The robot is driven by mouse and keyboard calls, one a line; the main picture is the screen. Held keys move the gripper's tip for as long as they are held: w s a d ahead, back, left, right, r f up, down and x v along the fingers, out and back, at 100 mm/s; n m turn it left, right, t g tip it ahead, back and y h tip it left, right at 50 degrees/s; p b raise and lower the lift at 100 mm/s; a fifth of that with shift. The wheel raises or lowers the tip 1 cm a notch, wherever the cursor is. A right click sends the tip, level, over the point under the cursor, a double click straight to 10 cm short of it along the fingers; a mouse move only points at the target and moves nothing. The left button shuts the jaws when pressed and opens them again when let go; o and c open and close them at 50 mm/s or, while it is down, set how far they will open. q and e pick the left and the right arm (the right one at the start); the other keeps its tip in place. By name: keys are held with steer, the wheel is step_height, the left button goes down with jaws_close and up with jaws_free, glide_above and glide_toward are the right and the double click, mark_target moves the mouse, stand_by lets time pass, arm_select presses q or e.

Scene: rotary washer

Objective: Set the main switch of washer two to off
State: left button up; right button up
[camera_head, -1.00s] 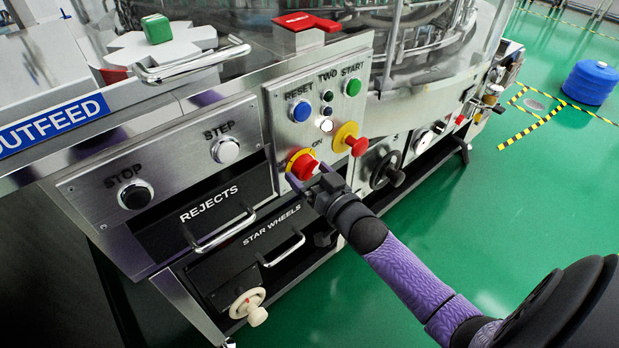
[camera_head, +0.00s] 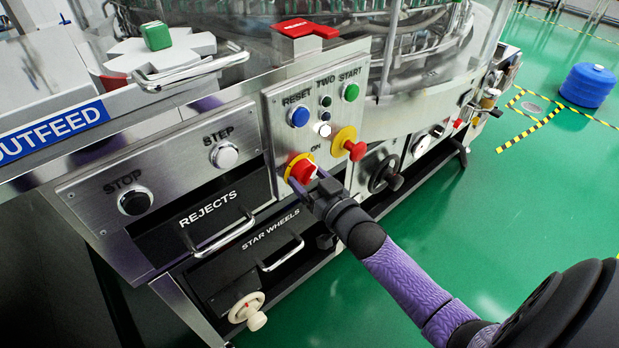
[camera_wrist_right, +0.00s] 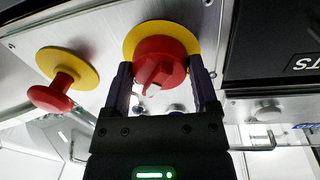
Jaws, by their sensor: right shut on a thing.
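The main switch (camera_head: 301,167) is a red rotary knob on a yellow round plate, under the word ON on the panel marked TWO (camera_head: 270,110). In the right wrist view the red knob (camera_wrist_right: 158,58) sits between the two fingers, with a white mark on its lower edge. My right gripper (camera_head: 309,182) is shut on the knob, one finger on each side; it also shows in the wrist view (camera_wrist_right: 160,75). The fingers hide part of the knob in the head view. My left gripper is not in view.
A red mushroom button (camera_head: 355,150) on a yellow plate sits close right of the switch. Blue RESET (camera_head: 298,116) and green START (camera_head: 350,92) buttons are above. A black handwheel (camera_head: 385,175) is to the right. Drawer handles (camera_head: 225,235) stick out below left.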

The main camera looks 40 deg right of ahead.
steer(key=n, duration=0.3)
steer(key=shift+p, duration=0.3)
steer(key=n, duration=0.4)
steer(key=shift+d+f+t, duration=0.1)
steer(key=shift+t, duration=0.2)
steer(key=n+y, duration=0.1)
steer(key=n, duration=0.6)
steer(key=shift+d+n, duration=0.15)
steer(key=shift+n, duration=0.25)
steer(key=shift+n+y+b, duration=0.3)
steer(key=shift+n+y, duration=0.1)
steer(key=shift+n, duration=0.5)
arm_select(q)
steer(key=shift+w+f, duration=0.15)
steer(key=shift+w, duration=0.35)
arm_select(e)
steer(key=shift+n, duration=0.7)
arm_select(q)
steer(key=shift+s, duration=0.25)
